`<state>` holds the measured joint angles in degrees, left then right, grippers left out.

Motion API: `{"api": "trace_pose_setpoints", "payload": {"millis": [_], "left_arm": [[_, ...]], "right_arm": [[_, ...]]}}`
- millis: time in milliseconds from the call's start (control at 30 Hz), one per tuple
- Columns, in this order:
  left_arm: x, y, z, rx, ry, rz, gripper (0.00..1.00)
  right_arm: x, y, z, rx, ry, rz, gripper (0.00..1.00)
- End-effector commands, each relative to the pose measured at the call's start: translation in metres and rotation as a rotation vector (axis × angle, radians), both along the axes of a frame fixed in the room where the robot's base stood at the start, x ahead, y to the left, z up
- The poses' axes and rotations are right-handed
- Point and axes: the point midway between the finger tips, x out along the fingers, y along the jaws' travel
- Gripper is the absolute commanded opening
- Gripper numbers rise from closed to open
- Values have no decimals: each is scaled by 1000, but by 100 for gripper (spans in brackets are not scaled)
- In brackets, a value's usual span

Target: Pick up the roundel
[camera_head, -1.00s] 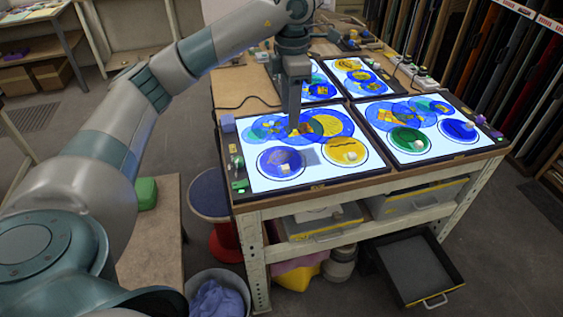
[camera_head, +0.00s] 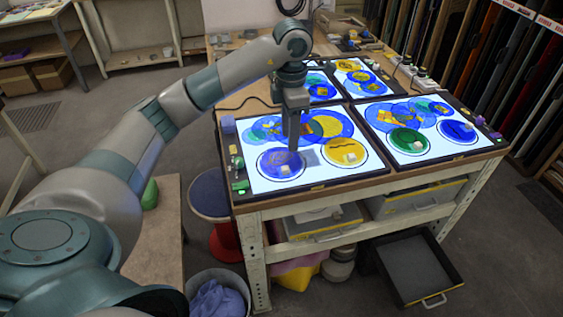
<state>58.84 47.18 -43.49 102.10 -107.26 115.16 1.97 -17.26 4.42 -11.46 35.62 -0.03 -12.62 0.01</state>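Several round glass discs lie on lit panels on the table. On the near left panel (camera_head: 322,174), a blue roundel (camera_head: 272,165) lies at the front left and a yellow roundel (camera_head: 336,149) with a pale block on it lies at the front right. Overlapping blue and yellow discs lie behind them. My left gripper (camera_head: 293,148) points down at the back edge of the blue roundel and hides part of it. I cannot tell whether its fingers are apart or whether they touch the glass. My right gripper is not in view.
The near right panel (camera_head: 430,155) holds a green roundel (camera_head: 409,140), a blue roundel (camera_head: 457,131) and overlapping discs. Two more lit panels lie behind. Small blocks line the panels' edges. A blue-topped stool (camera_head: 208,193) and a bin (camera_head: 218,284) stand left of the table.

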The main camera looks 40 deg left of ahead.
Motion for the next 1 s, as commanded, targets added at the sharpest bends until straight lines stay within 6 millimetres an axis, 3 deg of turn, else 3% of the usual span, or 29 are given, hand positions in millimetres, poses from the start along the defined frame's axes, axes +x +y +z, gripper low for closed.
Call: {"api": "trace_pose_setpoints", "payload": {"millis": [400, 1000], "left_arm": [[-1, 0, -52, 1, 2, 1, 39], [-1, 2, -64, 1, 2, 0, 39]], "right_arm": [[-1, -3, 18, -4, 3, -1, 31], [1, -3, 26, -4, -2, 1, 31]]}}
